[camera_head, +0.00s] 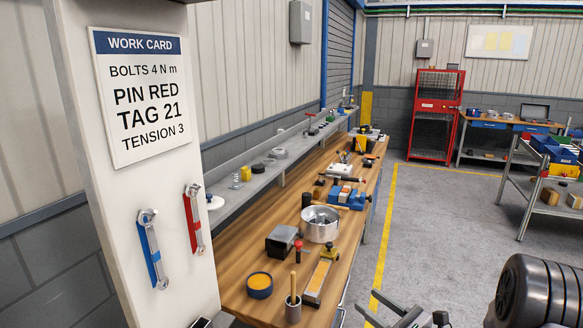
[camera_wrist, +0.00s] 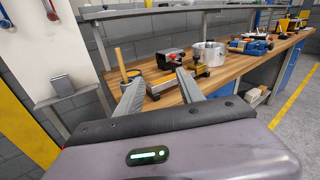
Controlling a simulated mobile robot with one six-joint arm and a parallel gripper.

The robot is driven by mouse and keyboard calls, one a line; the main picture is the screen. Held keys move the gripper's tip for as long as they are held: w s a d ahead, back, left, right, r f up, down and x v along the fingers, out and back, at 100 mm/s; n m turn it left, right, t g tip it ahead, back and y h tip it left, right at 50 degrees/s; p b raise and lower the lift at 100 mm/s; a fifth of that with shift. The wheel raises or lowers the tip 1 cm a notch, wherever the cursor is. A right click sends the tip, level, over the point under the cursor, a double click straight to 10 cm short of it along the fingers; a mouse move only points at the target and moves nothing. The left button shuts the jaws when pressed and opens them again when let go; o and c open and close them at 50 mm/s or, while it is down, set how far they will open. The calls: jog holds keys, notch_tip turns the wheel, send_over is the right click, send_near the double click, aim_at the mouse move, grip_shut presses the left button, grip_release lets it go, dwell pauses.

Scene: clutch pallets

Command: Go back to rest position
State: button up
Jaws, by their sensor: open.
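My gripper (camera_wrist: 158,86) shows in the wrist view with its two grey fingers spread apart and nothing between them. In the head view part of my gripper (camera_head: 408,312) shows at the bottom edge, over the floor to the right of the bench. The wooden workbench (camera_head: 240,236) runs away along the wall. In the wrist view the workbench (camera_wrist: 222,85) lies beyond the fingertips. The fingertips overlap its near edge in that view, and I cannot tell how far off they are.
A white panel (camera_head: 125,210) with a work card (camera_head: 140,95), a blue-handled wrench (camera_head: 152,250) and a red-handled wrench (camera_head: 193,218) stands at left. The bench holds a metal bowl (camera_head: 320,232), an orange-filled tub (camera_head: 260,286) and several tools. Floor (camera_head: 430,235) right of the bench is clear.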

jog(key=s+a+r+n+g+y, duration=0.1)
jog(key=s+a+r+n+g, duration=0.4)
jog(key=s+a+n, duration=0.25)
jog(key=s+a+r+n+g+y, duration=0.1)
jog(key=s+a+r+n+g, duration=0.3)
jog(key=s+a+n+g, duration=0.4)
jog(key=s+d+r+n+t+h, duration=0.1)
jog(key=s+d+n+t+h, duration=0.1)
jog(key=s+n+h, duration=0.2)
jog(key=s+d+r+n+t+h+b, duration=0.1)
jog(key=s+d+n+t+h, duration=0.1)
jog(key=s+h, duration=0.4)
jog(key=s+d+n, duration=0.1)
jog(key=s, duration=0.3)
jog(key=shift+n, duration=0.35)
